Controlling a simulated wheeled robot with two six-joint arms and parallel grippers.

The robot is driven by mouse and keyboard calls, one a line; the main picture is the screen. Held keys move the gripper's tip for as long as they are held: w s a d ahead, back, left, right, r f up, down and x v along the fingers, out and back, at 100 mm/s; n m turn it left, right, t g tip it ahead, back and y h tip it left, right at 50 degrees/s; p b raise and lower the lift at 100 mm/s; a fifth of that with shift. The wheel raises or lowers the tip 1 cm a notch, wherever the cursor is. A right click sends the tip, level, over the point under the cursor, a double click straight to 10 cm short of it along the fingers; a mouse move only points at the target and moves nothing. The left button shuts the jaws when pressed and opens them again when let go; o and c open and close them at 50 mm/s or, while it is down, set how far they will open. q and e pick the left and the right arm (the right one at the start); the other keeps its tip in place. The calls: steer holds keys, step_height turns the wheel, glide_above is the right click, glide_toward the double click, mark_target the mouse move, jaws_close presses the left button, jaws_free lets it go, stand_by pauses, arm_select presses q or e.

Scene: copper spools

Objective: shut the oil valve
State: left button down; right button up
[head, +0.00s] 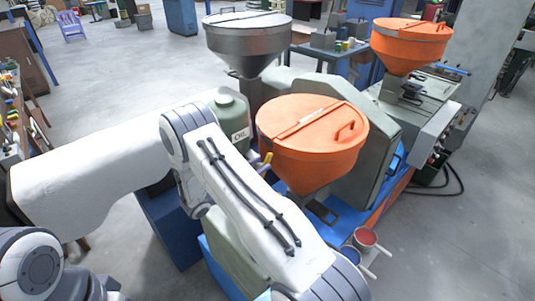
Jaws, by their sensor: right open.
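A green oil tank (232,118) with a white label reading OIL stands left of the front orange hopper, partly behind my white arm. A small yellow lever (266,162) shows in the gap between my arm and the hopper. It may be the valve handle; the rest of it is hidden, so I cannot tell its setting. My arm bends at the elbow in front of the tank, and its forearm runs down to the bottom edge. I can make out no gripper fingers, and nothing is visibly held.
The front orange hopper (310,145) stands close to my forearm. A grey hopper (247,38) and another orange hopper (411,42) stand behind. Open floor (110,80) lies at left.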

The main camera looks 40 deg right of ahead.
mark_target(266, 161)
steer(key=d+p, duration=0.1)
steer(key=d, duration=0.2)
steer(key=shift+w+d+r, duration=0.1)
steer(key=shift+d+r, duration=0.05)
steer(key=shift+d, duration=0.2)
steer(key=shift+d+p, duration=0.3)
jaws_close()
